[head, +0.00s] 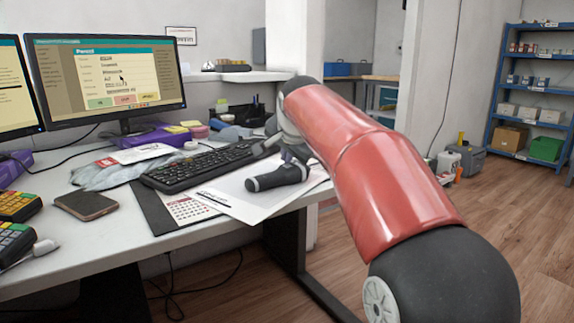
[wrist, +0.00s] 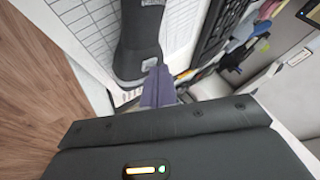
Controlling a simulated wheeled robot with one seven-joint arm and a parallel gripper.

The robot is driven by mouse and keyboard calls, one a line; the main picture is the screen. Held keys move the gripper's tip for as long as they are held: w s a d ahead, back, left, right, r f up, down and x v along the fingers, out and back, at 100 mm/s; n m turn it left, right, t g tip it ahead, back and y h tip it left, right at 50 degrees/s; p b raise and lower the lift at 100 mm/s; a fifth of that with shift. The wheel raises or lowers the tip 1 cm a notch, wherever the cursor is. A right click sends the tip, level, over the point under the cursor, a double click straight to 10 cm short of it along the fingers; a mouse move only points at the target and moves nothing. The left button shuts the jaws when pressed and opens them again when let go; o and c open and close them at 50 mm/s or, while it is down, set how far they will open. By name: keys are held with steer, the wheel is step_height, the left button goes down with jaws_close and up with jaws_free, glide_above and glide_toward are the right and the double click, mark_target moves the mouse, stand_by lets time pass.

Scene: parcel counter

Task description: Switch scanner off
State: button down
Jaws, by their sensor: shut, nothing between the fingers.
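A dark handheld scanner (head: 274,178) lies on white paper near the desk's right end. In the wrist view the scanner (wrist: 138,42) runs down from the top edge, with a lighter patch near its lower end. My gripper (wrist: 158,72) is shut and empty, its purple-grey fingertips close beside that lower end. I cannot tell whether they touch it. In the head view my gripper is just behind the scanner, partly hidden by my red arm. No switch on the scanner can be made out.
A black keyboard (head: 200,167) lies left of the scanner, with a printed calendar sheet (head: 190,208) in front. A monitor (head: 105,78) stands behind. The desk's front edge is close to the scanner.

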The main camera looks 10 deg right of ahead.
mark_target(288, 166)
steer(key=shift+r, duration=0.1)
steer(key=shift+r+p, duration=0.8)
steer(key=shift+p, duration=0.15)
step_height(288, 166, up, 6)
steer(key=p, duration=0.5)
steer(key=shift+p, duration=0.4)
steer(key=s+f+n+g, duration=0.1)
steer(key=s+f+n, duration=0.2)
steer(key=s, duration=0.9)
steer(key=s+f+n+g+p, duration=0.1)
steer(key=s+f+n, duration=0.2)
steer(key=s+f, duration=0.7)
steer(key=s+f+n+g+p, duration=0.1)
steer(key=s+f+n, duration=0.2)
steer(key=s+f, duration=0.4)
steer(key=s, duration=0.6)
steer(key=shift+s+n+g, duration=0.3)
